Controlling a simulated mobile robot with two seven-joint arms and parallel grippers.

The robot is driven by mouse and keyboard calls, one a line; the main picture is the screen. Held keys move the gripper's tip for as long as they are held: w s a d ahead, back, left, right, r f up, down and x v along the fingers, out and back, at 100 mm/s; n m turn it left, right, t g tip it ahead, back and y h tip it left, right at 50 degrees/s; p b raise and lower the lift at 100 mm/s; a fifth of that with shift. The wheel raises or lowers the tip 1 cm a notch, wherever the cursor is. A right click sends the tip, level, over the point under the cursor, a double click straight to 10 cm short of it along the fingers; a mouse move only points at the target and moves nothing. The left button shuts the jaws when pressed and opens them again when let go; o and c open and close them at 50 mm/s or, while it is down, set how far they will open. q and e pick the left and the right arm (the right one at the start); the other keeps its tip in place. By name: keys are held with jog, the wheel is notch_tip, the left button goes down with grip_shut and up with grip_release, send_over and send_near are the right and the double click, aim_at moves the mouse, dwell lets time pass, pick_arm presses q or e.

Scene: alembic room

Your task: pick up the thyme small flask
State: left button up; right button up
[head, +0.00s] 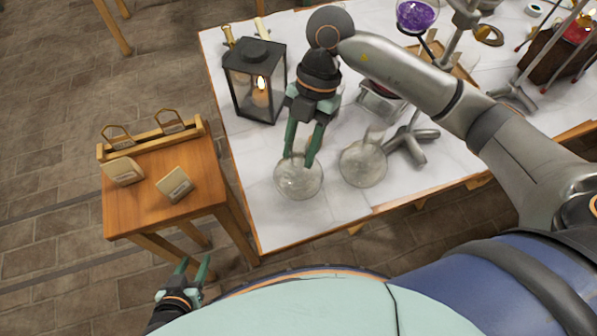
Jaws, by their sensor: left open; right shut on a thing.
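Two small round clear flasks stand near the front edge of the white-topped table. The fingers of my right gripper (301,160) point down and are shut on the neck of the left flask (298,183). I cannot tell if this flask is lifted off the table. The other flask (365,165) stands just to its right, its neck tilted in view. I can read no thyme label on either flask. My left gripper (193,264) is open and empty, low beside the small wooden stand.
A black lantern (254,88) with a lit candle stands left of my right gripper. A metal stand (411,146) is right of the flasks. A wooden side stand (150,212) holds small label cards. The table's front left corner is clear.

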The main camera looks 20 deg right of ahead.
grip_shut()
dwell(0.8)
